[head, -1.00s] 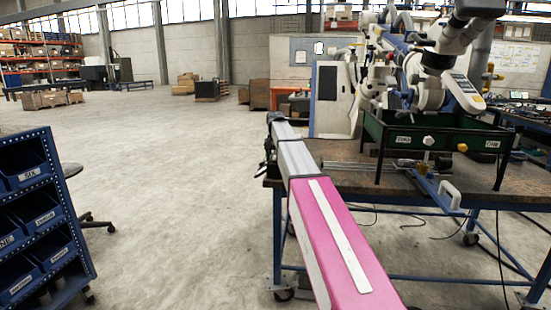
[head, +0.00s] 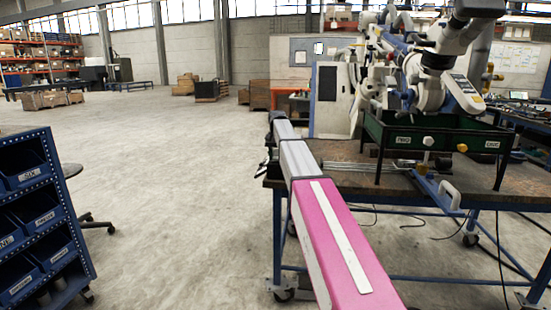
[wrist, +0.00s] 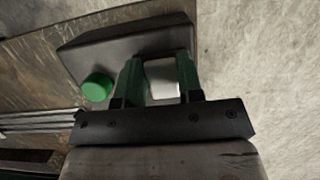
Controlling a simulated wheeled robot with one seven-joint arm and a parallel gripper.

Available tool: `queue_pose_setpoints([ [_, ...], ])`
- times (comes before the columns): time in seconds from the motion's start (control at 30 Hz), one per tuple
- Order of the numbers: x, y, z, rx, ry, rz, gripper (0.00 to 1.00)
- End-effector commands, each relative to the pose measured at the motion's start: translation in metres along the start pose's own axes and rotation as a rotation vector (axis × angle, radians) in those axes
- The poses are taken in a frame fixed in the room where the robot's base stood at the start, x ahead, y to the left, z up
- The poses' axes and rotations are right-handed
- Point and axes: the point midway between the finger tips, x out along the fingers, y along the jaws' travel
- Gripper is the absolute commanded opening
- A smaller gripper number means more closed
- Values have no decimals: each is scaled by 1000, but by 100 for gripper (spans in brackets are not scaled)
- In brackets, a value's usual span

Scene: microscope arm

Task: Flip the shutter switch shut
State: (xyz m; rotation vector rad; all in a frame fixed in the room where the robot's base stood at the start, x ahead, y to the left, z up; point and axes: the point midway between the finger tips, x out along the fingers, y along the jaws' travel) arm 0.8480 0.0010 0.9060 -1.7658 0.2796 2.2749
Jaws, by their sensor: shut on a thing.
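In the wrist view a dark grey box (wrist: 100,52) lies at the edge of the brown tabletop. A round green knob or button (wrist: 97,87) stands on its left part. My gripper (wrist: 159,62) has green fingers, one on each side of a white block-like piece (wrist: 162,80) that looks like the switch. The gripper is shut on this white piece. Its lower part and its joint with the box are hidden by the fingers and the dark gripper body. In the head view my pink and grey arm reaches to the table's left edge, and the fingers are not clear there.
The workbench (head: 345,176) carries a dark green tray frame (head: 440,140) with a large white microscope arm (head: 430,75) above it. Metal rods lie on the bench beside the box. A blue bin rack (head: 40,220) stands at left. The floor between is open.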

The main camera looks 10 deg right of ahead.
Motion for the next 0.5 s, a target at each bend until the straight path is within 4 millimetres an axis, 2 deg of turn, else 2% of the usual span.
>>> queue_pose_setpoints([
  [0.33, -1, 0, 0, -1, -16, 0, 10],
  [0.37, -1, 0, 0, -1, -16, 0, 44],
  [0.4, -1, 0, 0, -1, -16, 0, 57],
  [0.5, -1, 0, 0, 0, -16, 0, 60],
])
